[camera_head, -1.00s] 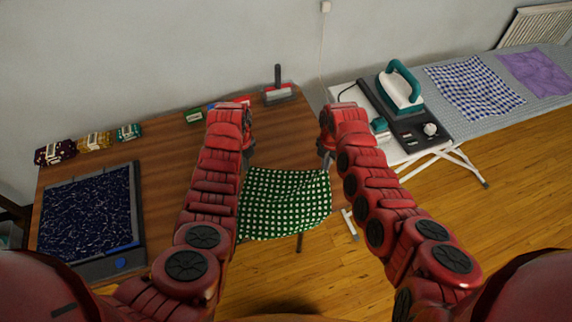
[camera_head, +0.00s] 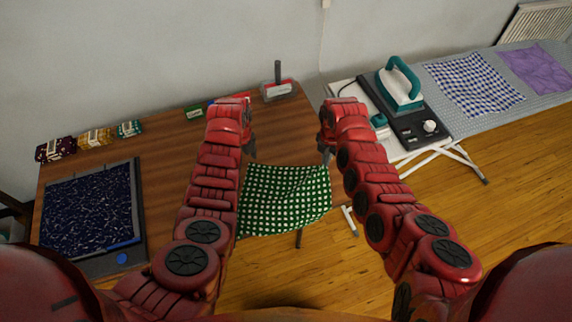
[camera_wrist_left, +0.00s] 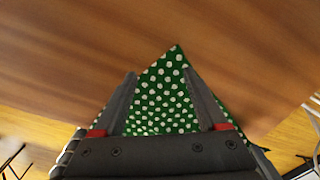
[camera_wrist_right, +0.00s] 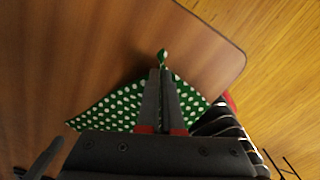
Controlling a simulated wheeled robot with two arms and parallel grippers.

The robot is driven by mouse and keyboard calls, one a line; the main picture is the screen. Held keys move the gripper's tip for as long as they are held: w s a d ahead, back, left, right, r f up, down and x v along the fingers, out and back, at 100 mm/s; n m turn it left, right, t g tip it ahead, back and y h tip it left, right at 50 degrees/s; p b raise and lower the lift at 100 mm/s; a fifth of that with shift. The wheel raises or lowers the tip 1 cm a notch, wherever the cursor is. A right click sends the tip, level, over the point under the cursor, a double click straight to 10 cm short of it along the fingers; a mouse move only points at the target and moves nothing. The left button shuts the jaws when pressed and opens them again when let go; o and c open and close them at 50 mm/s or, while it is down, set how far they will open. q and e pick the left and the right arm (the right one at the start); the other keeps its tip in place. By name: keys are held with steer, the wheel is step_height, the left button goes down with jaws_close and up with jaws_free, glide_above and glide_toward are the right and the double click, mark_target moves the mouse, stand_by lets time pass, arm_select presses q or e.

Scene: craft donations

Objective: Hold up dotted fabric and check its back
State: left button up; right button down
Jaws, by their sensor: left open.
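The green fabric with white dots (camera_head: 284,200) spreads between my two grippers at the table's near right part and droops past the table's front edge. My left gripper (camera_head: 250,153) is open at its left corner; in the left wrist view the corner (camera_wrist_left: 172,62) points up between and past the two apart fingers (camera_wrist_left: 158,76). My right gripper (camera_head: 325,155) is shut on the other upper corner; in the right wrist view a small tip (camera_wrist_right: 163,57) pokes out beyond the closed fingers (camera_wrist_right: 161,72). The dotted face shows; the back is hidden.
An iron (camera_head: 400,85) stands on a board at right, near a checked cloth (camera_head: 474,86) and a purple cloth (camera_head: 540,66).

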mark_target(254, 168)
arm_select(q)
steer(key=shift+c, duration=1.1)
steer(key=shift+d+r+m+t+y, duration=0.3)
steer(key=shift+d+r+t+y, duration=0.15)
steer(key=shift+d+y, duration=0.1)
steer(key=s+d+r+t+y, duration=0.2)
steer(key=s+d+r, duration=0.1)
steer(key=d+r, duration=0.1)
steer(key=shift+m+h, duration=0.25)
steer(key=shift+m, duration=0.15)
steer(key=x, duration=1)
steer(key=shift+w+r, duration=0.1)
steer(key=shift+w, duration=0.2)
steer(key=shift+c, duration=0.3)
